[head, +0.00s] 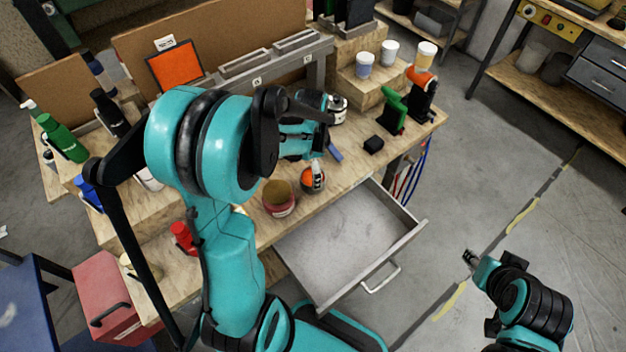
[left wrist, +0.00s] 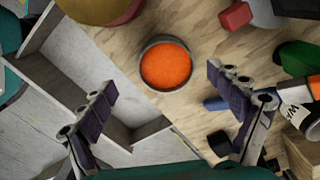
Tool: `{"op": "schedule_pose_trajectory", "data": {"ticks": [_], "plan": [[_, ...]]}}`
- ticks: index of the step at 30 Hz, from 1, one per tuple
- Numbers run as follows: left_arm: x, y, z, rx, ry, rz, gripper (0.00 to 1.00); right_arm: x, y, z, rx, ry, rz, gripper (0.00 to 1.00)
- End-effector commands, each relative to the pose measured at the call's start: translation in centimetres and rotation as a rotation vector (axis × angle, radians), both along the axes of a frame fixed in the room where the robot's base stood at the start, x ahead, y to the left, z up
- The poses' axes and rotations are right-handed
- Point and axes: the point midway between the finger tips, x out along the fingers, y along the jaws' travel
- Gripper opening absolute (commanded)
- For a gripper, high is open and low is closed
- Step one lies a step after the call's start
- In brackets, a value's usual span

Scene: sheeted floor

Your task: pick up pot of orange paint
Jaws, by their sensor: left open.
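The pot of orange paint (head: 308,184) is a small round open pot on the wooden workbench, close to the bench edge above the open drawer. In the left wrist view the pot (left wrist: 166,65) shows from above, with bright orange paint inside a dark rim. My left gripper (head: 316,168) is over it and partly hides it in the head view. In the left wrist view the two fingers of the left gripper (left wrist: 162,82) are wide apart, on either side of the pot and not touching it. My right gripper (head: 470,258) hangs over the floor at the right, away from the bench.
A larger yellow-and-red jar (head: 279,205) stands left of the pot. An open empty drawer (head: 340,240) juts out below. A black block (head: 373,144), a green tool (head: 392,112) and white pots on a wooden step (head: 350,92) are to the right.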

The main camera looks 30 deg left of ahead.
Motion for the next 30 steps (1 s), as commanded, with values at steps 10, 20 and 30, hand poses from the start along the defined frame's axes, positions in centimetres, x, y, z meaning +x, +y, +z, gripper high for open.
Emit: {"op": "schedule_pose_trajectory", "data": {"ticks": [10,20,30], "plan": [[1.0,0.0,-4.6,0.0,-0.001,0.001,0.92,0.0,0.0,-2.2,0.0,0.0,0.0,0.4],[0.9,0.0,-5.5,0.001,-0.002,0.002,0.89,0.0,0.0,-2.3,0.0,0.0,0.0,0.4],[0.9,0.0,-5.4,0.001,-0.002,0.002,0.13,0.0,0.0,-2.3,0.0,0.0,0.0,0.4]]}}
